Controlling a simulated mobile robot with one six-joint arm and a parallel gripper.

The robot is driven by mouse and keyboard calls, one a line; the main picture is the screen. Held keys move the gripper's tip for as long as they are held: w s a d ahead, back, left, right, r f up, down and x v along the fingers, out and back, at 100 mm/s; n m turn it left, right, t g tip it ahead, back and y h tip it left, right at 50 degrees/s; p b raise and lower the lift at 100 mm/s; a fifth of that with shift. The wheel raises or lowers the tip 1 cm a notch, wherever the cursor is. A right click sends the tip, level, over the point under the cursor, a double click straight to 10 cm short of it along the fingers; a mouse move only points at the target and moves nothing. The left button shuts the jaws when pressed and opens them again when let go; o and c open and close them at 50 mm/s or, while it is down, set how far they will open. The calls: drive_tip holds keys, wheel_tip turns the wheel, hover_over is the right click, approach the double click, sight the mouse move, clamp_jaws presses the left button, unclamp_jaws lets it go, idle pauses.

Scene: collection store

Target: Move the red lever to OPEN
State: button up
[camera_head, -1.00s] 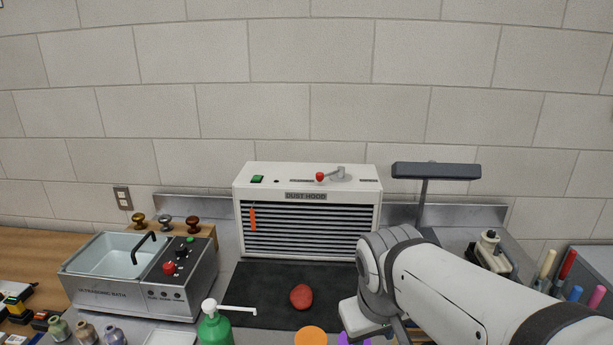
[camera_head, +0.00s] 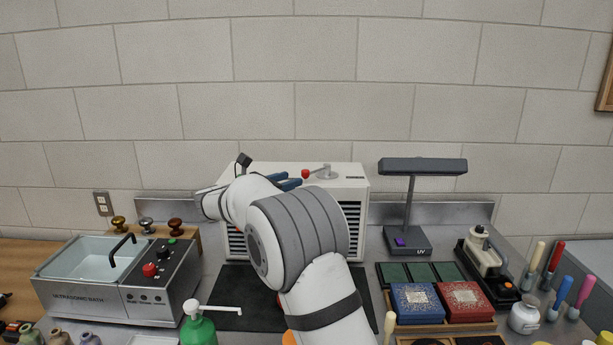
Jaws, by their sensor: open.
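The red lever (camera_head: 306,174) is a red knob on a grey arm, joined to a round grey pivot on top of the white dust hood (camera_head: 346,189). The lever arm points left from its pivot. My gripper (camera_head: 291,184) is partly visible as dark blue fingers just left of and slightly below the red knob, apart from it in the picture. It is open, with nothing seen in it. Any OPEN mark on the hood is too small to read.
The ultrasonic bath (camera_head: 85,299) stands at left, with a green pump bottle (camera_head: 198,329) in front. A UV lamp (camera_head: 422,166) stands right of the hood. Red and blue boxes (camera_head: 464,302) lie below it. A dark mat (camera_head: 236,311) lies before the hood.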

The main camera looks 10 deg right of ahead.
sight(303, 173)
drive_tip(key=x, duration=0.3)
drive_tip(key=p+x, duration=0.1)
drive_tip(key=x, duration=0.3)
drive_tip(key=shift+w+r, duration=0.1)
drive_tip(key=shift+w, duration=0.4)
drive_tip(key=shift+c, duration=0.5)
clamp_jaws()
drive_tip(key=shift+d, duration=0.1)
